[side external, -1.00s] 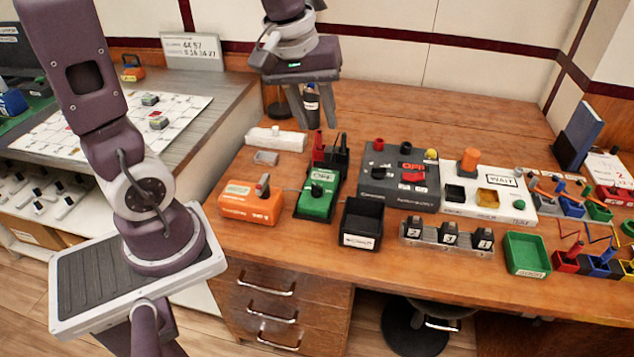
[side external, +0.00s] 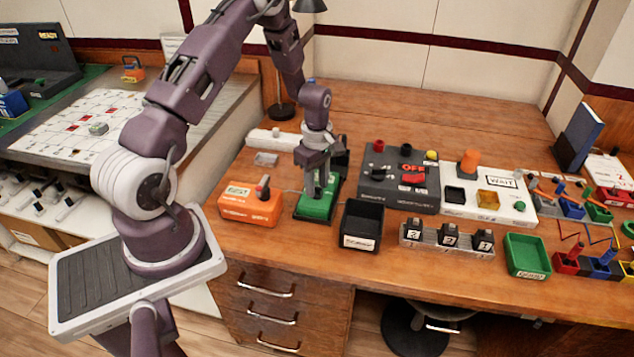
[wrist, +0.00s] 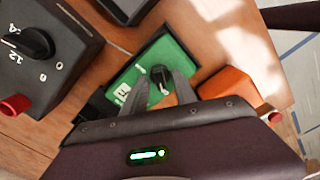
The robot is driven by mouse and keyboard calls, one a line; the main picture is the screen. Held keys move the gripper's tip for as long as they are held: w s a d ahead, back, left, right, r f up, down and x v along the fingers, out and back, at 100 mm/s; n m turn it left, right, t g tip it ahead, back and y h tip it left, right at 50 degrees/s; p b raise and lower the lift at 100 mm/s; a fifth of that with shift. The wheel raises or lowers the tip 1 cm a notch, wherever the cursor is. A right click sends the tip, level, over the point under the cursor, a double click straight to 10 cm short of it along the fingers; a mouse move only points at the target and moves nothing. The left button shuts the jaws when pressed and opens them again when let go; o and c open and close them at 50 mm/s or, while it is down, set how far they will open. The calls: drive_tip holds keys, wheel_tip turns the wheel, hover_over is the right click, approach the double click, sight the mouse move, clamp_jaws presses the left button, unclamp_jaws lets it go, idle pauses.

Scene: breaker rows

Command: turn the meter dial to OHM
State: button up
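The green meter (side external: 318,207) stands on the wooden table between the orange box and the black bin. In the wrist view the meter (wrist: 137,72) shows a black dial (wrist: 160,74) and a pale label too small to read. My gripper (side external: 321,190) points down over the meter. In the wrist view its fingertips (wrist: 162,78) lie on either side of the dial, with the fingers apart. I cannot tell whether they touch it. The side view hides the dial behind the gripper, and the dial's setting is not readable.
The orange box (side external: 248,208) is close on the left, the black bin (side external: 361,222) close on the right. A dark power unit (side external: 400,185) with a black knob (wrist: 28,43) and red terminal stands further right. A white strip (side external: 272,139) lies behind. Table space at the back is clear.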

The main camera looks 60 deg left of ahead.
drive_tip(key=shift+c, duration=0.2)
clamp_jaws()
drive_tip(key=m, duration=0.5)
drive_tip(key=shift+m, duration=0.4)
drive_tip(key=m, duration=1.1)
drive_tip(key=shift+m, duration=0.4)
drive_tip(key=m, duration=0.6)
drive_tip(key=shift+m, duration=0.3)
